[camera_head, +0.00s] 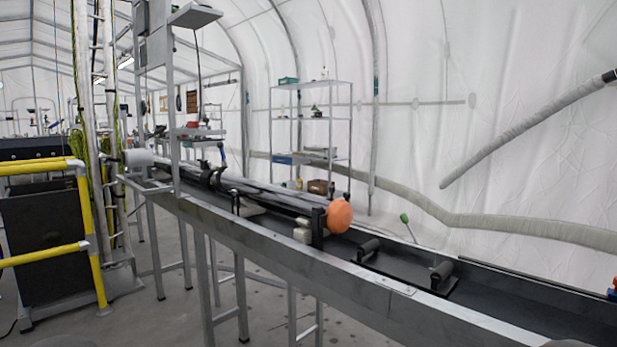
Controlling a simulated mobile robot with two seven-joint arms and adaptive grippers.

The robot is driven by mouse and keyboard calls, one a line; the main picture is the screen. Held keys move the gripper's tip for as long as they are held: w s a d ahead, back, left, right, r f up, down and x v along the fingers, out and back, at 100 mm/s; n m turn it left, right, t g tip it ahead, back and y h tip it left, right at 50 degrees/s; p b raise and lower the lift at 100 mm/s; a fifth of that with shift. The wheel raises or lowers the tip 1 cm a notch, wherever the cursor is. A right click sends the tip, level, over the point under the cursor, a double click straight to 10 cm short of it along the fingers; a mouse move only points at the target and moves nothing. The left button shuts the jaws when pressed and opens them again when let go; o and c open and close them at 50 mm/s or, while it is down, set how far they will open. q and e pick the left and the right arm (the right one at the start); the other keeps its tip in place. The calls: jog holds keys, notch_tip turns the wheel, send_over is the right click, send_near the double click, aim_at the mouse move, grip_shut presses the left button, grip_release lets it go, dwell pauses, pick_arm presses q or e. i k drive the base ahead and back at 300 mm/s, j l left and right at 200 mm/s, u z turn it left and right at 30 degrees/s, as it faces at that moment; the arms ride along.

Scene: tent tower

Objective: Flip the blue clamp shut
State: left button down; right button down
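A small blue-topped lever (221,149) stands upright beside the black clamp ring (215,178) around the long grey tube (262,187). It looks like the blue clamp's handle, raised above the tube, but it is small and its hinge is hard to make out. The tube lies along the metal trough, with an orange ball-shaped cap (339,216) on its near end. Another small blue thing (612,293) is cut off at the right edge; I cannot tell what it is. Neither of my grippers shows.
The long metal trough (385,290) crosses from back left to front right, with black rollers (369,249) in its near part. Yellow railings (85,225) stand at left. Shelves (311,118) stand behind the trough. Open floor (262,305) shows below it.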

aim_at(220, 145)
jog(key=i+j+z, duration=0.1)
jog(key=z, duration=11.35)
jog(key=i+j+u, duration=0.15)
jog(key=i+j, duration=0.8)
